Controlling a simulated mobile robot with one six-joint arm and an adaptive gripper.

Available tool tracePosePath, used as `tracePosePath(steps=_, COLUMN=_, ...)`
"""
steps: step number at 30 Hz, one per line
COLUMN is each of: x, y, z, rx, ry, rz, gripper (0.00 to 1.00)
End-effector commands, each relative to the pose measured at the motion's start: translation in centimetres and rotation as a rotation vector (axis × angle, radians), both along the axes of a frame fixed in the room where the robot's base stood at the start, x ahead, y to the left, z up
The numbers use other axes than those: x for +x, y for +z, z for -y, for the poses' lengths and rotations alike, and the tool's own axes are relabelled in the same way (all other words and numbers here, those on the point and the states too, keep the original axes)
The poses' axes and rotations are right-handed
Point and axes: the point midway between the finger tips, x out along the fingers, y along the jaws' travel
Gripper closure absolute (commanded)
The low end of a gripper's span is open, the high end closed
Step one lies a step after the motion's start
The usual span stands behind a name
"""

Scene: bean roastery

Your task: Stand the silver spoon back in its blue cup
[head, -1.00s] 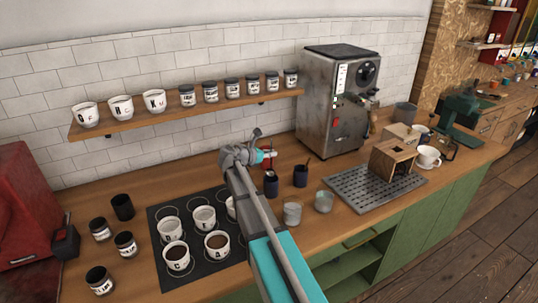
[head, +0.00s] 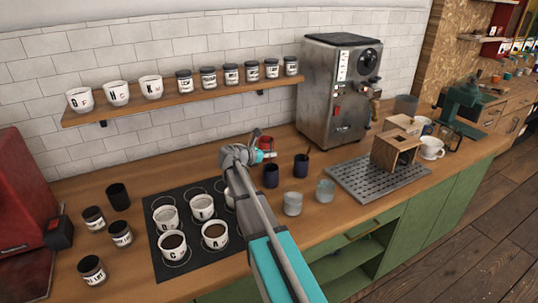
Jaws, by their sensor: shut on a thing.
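Two small dark blue cups stand on the wooden counter, just right of centre. The left cup (head: 271,176) is just below and right of my gripper (head: 265,156). The right cup (head: 301,167) has a thin dark handle standing up out of it. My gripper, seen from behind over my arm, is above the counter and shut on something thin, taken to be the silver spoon. The spoon itself is too small and hidden to make out, so its tilt cannot be told.
A black mat (head: 156,237) with several white bowls lies left of my arm. A small red object (head: 266,143) is behind my gripper.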

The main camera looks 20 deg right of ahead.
Motion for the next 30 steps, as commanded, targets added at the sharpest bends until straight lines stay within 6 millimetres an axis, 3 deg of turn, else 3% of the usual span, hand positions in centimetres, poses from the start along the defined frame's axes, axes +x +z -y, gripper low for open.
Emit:
tracePosePath(steps=16, x=0.02, y=-0.56, z=-0.05, rx=0.000, ry=0.001, rz=0.000, gripper=1.00)
tracePosePath(steps=18, x=0.01, y=-0.56, z=-0.06, rx=0.000, ry=0.001, rz=0.000, gripper=0.80)
tracePosePath(steps=23, x=0.01, y=-0.56, z=-0.06, rx=0.000, ry=0.001, rz=0.000, gripper=0.50)
tracePosePath(steps=30, x=0.02, y=-0.57, z=-0.07, rx=0.000, ry=0.001, rz=0.000, gripper=0.49)
